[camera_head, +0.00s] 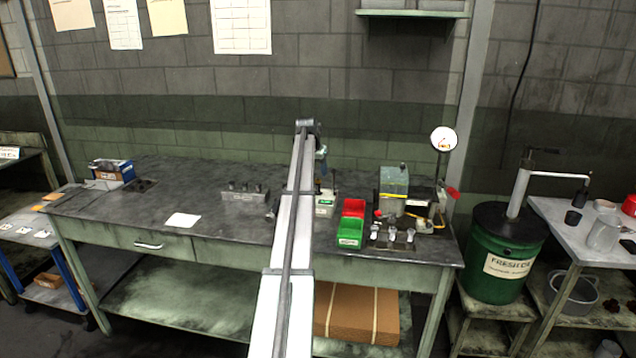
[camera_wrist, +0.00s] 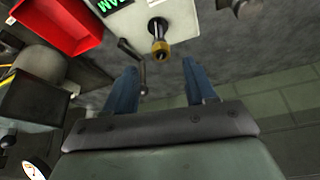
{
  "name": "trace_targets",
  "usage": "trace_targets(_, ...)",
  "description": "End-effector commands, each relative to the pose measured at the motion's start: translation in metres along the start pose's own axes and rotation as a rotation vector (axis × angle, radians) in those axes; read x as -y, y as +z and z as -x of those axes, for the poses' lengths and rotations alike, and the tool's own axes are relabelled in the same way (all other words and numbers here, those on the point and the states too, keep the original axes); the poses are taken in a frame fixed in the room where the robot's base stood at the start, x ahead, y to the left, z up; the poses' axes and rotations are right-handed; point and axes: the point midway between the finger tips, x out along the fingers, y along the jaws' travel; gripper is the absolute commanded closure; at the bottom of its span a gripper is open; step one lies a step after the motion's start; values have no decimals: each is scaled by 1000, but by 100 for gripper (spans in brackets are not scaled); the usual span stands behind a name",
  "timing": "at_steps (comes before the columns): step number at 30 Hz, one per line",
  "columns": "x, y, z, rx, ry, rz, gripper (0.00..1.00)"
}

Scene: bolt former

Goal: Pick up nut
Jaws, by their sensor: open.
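My gripper (camera_wrist: 159,68) shows in the wrist view with its two blue fingers apart and nothing between them. Just beyond the fingertips, a dark post with a brass-coloured round end (camera_wrist: 160,48) stands out from a white box (camera_wrist: 143,14) with green lettering. The brass-coloured end lines up roughly with the gap between the fingers and is apart from them. I cannot tell whether it is the nut; no other nut can be made out clearly. The white box also shows in the head view (camera_head: 325,210), right of my arm, which hides part of the bench.
A red bin (camera_head: 353,207) and a green bin (camera_head: 349,232) stand right of the white box. Several metal pieces (camera_head: 392,236) and a machine (camera_head: 394,188) are farther right. A metal block (camera_head: 245,194) and paper (camera_head: 183,220) lie left. The bench between them is clear.

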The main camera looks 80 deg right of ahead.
Motion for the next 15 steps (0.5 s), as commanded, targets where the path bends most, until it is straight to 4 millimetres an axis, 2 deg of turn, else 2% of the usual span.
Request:
trace_targets(6,2,-3,-30,1,0,0,45)
trace_targets(9,2,-3,-39,1,0,0,45)
trace_targets(15,2,-2,-41,0,0,0,45)
